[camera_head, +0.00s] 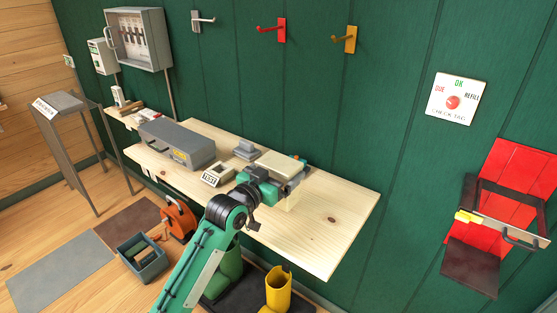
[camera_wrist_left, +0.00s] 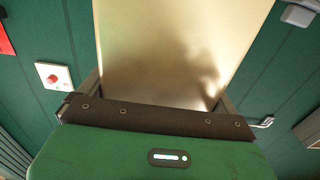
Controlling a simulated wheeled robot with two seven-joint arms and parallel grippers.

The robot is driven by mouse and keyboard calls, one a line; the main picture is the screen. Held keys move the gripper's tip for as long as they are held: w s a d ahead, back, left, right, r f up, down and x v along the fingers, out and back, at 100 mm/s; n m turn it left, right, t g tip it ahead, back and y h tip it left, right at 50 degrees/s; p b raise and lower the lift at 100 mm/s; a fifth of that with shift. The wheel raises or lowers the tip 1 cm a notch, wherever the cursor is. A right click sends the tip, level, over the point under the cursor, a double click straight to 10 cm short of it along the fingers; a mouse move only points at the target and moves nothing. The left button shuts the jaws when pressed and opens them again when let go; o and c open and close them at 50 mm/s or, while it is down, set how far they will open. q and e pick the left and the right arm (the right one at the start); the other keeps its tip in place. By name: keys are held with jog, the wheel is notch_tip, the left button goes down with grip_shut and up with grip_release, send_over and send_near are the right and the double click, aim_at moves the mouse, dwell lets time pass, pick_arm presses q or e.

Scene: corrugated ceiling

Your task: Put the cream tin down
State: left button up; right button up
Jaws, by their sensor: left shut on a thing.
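The cream tin (camera_head: 279,163) is over the right half of the pale wooden workbench (camera_head: 330,218). Its pale top shows above my left gripper (camera_head: 283,179), and a cream part shows below it. My left gripper is shut on the tin and hides its middle. In the left wrist view the tin (camera_wrist_left: 170,50) fills the space ahead of the dark gripper edge as a broad, plain cream face. I cannot tell whether its bottom touches the bench. My right gripper is not in view.
A grey toolbox (camera_head: 177,143), a small marked block (camera_head: 217,175) and a grey stepped object (camera_head: 246,150) stand on the bench left of the tin. Red (camera_head: 272,30) and yellow (camera_head: 346,39) hooks are on the green wall behind.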

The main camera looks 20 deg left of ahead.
pick_arm(q)
jog(key=shift+f, duration=2)
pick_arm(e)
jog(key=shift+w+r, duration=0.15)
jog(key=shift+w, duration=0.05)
pick_arm(q)
jog(key=o, duration=1.6)
jog(key=shift+f, duration=0.25)
jog(key=shift+o, duration=0.2)
jog(key=shift+s, duration=0.1)
jog(key=shift+r, duration=0.1)
jog(key=shift+s, duration=0.15)
jog(key=b+v, duration=0.1)
jog(key=v, duration=1)
jog(key=shift+s, duration=0.3)
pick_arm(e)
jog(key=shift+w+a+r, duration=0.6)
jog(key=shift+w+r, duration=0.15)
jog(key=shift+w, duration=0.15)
